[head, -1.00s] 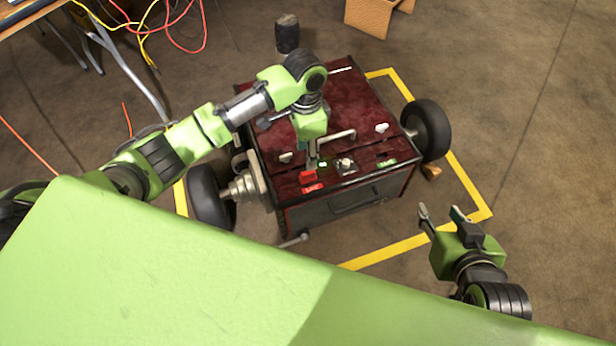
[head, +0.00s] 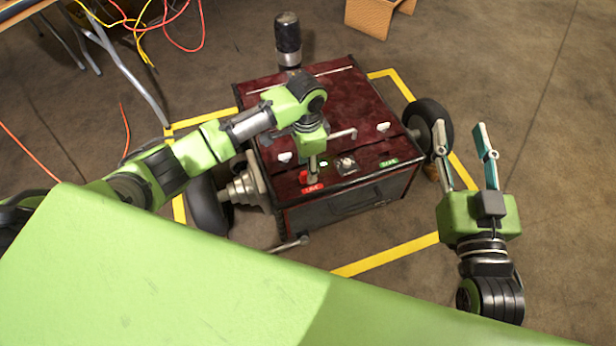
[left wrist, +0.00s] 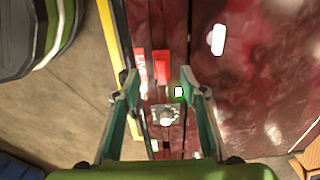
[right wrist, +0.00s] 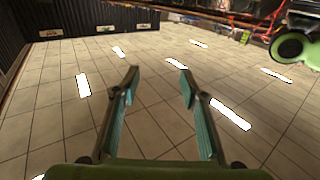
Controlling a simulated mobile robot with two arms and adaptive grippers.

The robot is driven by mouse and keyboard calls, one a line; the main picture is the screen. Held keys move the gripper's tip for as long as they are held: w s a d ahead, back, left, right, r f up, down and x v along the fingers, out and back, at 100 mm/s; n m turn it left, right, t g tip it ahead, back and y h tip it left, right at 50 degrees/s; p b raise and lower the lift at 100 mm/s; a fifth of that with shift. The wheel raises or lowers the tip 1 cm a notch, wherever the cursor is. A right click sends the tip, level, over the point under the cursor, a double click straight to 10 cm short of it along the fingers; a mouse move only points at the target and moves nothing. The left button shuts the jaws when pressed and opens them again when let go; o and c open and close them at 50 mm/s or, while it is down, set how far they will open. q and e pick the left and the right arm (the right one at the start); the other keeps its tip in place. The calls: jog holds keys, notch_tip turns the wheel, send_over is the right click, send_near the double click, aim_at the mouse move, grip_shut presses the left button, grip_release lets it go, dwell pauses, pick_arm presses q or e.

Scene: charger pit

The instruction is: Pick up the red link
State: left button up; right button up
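The red link (left wrist: 162,67) is a small red block on the dark red top of the charger cart, beside a red label (left wrist: 140,66). In the head view the link (head: 304,176) shows partly, next to my left fingers. My left gripper (left wrist: 158,76) is open, its fingertips on either side of the link's line of sight; whether they touch it I cannot tell. The left gripper (head: 313,172) also shows over the cart's front edge. My right gripper (head: 483,140) is open and empty, right of the cart, its fingers pointing up the picture.
The cart (head: 300,95) has wheels, several white knobs, a handle, a toggle switch (head: 347,165) and a green label (head: 388,163). Yellow floor tape (head: 385,256) surrounds it. A black cylinder (head: 288,35) stands behind it; a cardboard box (head: 372,14) lies farther back. Floor at right is clear.

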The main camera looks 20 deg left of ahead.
pick_arm(q)
notch_tip(320, 180, down, 4)
jog(key=shift+w+r+b, duration=0.1)
jog(key=shift+r+b, duration=0.05)
jog(key=shift+b, duration=0.75)
grip_shut()
pick_arm(e)
notch_tip(320, 180, up, 10)
jog(key=s+t+y, duration=0.2)
jog(key=s+t, duration=0.1)
jog(key=t, duration=0.2)
jog(key=shift+a+t, duration=0.25)
jog(key=shift+t, duration=0.05)
